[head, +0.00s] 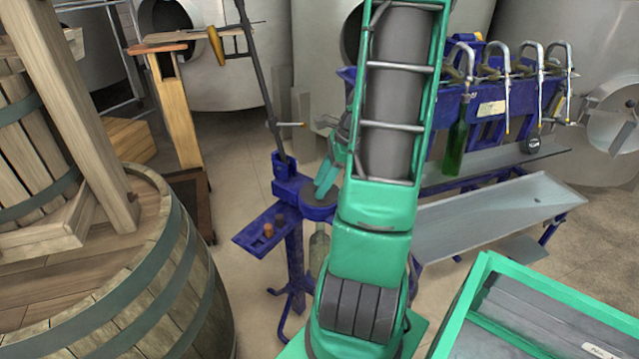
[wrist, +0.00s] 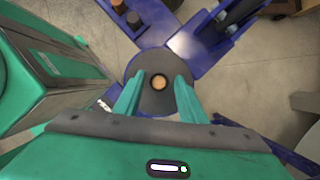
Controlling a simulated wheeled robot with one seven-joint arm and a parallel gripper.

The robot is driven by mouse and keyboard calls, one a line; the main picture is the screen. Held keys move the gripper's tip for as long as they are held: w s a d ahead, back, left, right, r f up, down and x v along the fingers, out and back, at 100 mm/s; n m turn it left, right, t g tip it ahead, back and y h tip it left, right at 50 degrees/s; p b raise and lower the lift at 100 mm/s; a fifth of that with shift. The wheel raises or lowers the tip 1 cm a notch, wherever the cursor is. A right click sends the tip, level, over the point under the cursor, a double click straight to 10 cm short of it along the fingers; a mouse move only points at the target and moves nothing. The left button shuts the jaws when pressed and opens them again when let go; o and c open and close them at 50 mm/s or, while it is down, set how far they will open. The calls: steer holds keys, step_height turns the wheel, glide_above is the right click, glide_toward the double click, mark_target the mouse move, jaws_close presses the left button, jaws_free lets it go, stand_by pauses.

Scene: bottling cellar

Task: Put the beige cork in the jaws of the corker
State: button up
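The beige cork (wrist: 159,82) shows end-on as a pale round face inside a dark ring, at the centre of the grey round jaws (wrist: 152,104) of the corker. It looks seated in their opening; how deep it sits I cannot tell. My gripper (wrist: 160,90) is open over the jaws, one finger on each side of the cork, with gaps between. In the head view my gripper (head: 329,178) is above the blue corker (head: 292,190), and my arm hides part of it; the cork is not visible there.
A blue side tray (head: 253,240) holds an orange-brown cork (head: 268,230) and a dark cork (head: 280,219). The corker's lever (head: 258,80) rises at the back. A clear bottle (head: 318,250) stands below. A barrel (head: 150,285) is at left, a bottle filler (head: 480,110) at right.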

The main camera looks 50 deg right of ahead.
steer(key=v, duration=1)
steer(key=shift+r, duration=0.35)
steer(key=s+a+r+n+g+h, duration=0.1)
steer(key=s+a+n, duration=0.4)
steer(key=a+n, duration=0.4)
steer(key=s+a+n+g+h, duration=0.2)
steer(key=s+a+n, duration=0.3)
steer(key=a+n, duration=0.5)
steer(key=shift+s+a+r+n+g, duration=0.2)
steer(key=shift+r+n+g, duration=0.15)
steer(key=shift+n, duration=0.65)
steer(key=shift+w, duration=0.15)
